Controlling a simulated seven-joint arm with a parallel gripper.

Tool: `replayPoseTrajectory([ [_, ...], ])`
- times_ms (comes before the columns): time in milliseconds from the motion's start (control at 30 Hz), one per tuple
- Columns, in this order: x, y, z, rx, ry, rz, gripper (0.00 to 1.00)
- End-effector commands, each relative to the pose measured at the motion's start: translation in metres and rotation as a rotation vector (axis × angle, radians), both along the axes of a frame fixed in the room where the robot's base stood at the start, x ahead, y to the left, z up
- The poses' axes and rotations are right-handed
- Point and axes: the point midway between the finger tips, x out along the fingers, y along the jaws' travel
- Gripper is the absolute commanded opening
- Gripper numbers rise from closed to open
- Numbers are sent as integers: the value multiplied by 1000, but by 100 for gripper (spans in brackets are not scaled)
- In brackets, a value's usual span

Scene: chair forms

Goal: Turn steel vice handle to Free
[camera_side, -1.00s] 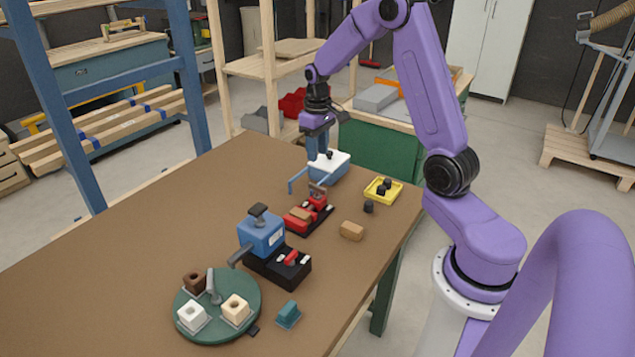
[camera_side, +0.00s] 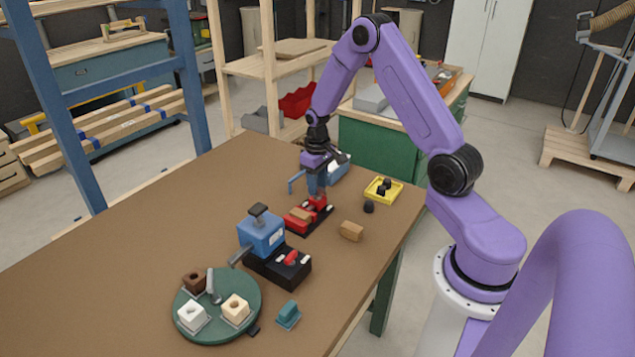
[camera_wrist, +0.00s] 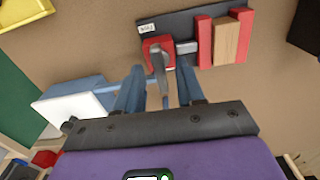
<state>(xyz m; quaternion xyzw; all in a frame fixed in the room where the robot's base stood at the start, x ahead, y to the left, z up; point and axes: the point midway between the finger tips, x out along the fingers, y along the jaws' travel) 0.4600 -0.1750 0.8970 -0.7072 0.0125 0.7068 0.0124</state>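The red vice (camera_side: 304,214) stands on a dark base, and a wooden block sits between its red jaws. In the wrist view the vice jaw (camera_wrist: 204,45) and the wooden block (camera_wrist: 226,42) are clear. The grey steel handle (camera_wrist: 158,66) extends from the vice's red end block (camera_wrist: 152,44). My gripper (camera_side: 317,190) is over the handle end of the vice. In the wrist view my gripper (camera_wrist: 158,82) is open, with one blue finger on each side of the handle; I cannot tell whether either touches it. A small white label (camera_wrist: 147,28) is on the base, its lettering too small to read surely.
A white-topped blue box (camera_side: 337,168) stands just behind my gripper. A yellow tray (camera_side: 383,191) with dark pieces, a dark knob (camera_side: 369,206) and a tan block (camera_side: 351,230) lie to the right. A blue press (camera_side: 262,235) and green turntable (camera_side: 217,328) stand nearer the camera.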

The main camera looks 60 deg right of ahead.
Motion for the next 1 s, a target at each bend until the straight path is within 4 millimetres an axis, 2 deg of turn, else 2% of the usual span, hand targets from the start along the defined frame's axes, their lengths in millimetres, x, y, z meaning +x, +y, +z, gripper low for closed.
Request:
replayPoseTrajectory([
  [67, 0, 0, 0, 0, 0, 0, 35],
  [100, 0, 0, 0, 0, 0, 0, 22],
  [167, 0, 0, 0, 0, 0, 0, 2],
  [200, 0, 0, 0, 0, 0, 0, 0],
  [667, 0, 0, 0, 0, 1, -74, 0],
  [1000, 0, 0, 1, 0, 1, -338, 0],
])
